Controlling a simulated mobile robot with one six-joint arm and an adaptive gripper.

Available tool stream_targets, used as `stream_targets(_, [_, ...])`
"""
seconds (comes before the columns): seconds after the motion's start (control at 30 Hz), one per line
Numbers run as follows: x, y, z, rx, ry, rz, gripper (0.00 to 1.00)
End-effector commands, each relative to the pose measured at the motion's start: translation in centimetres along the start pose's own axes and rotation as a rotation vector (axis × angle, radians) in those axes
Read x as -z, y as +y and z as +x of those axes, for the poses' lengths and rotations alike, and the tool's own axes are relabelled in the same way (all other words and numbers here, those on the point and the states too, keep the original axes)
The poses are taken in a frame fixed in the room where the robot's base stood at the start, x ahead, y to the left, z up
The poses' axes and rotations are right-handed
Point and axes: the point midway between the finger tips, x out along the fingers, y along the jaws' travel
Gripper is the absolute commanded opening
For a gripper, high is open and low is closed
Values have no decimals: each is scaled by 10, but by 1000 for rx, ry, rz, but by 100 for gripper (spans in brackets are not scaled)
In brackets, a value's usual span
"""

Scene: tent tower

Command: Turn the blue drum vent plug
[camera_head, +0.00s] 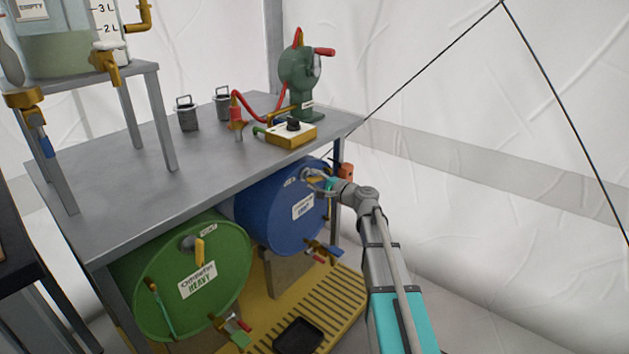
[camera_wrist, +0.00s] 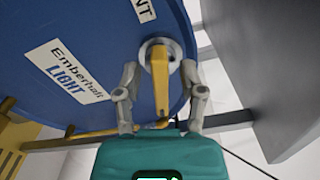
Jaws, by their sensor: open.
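The blue drum (camera_head: 280,222) lies on its side under the grey bench, with its round face toward the open side. In the wrist view the blue drum (camera_wrist: 100,35) shows a label reading "Emberhaft LIGHT". Its vent plug (camera_wrist: 158,48) is a pale round fitting with a yellow lever handle. My gripper (camera_wrist: 160,72) is open, with one finger on each side of the yellow handle and small gaps visible. In the head view my gripper (camera_head: 320,181) is at the drum's upper right face and partly hides the plug.
A green drum (camera_head: 215,255) labelled "HEAVY" lies to the left. The blue drum's lower tap (camera_head: 322,250) sticks out below my gripper. The bench (camera_head: 150,185) overhangs the drums, and its leg stands close right. A hand-cranked green device (camera_head: 298,80) stands on top. Open floor lies right.

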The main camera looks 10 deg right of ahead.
Motion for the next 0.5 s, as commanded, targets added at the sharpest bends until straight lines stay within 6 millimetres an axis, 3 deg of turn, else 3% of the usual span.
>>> stream_targets(0.27, [0,0,-7,1,1,0,51])
stream_targets(0.5, [-1,0,-32,1,2,0,51])
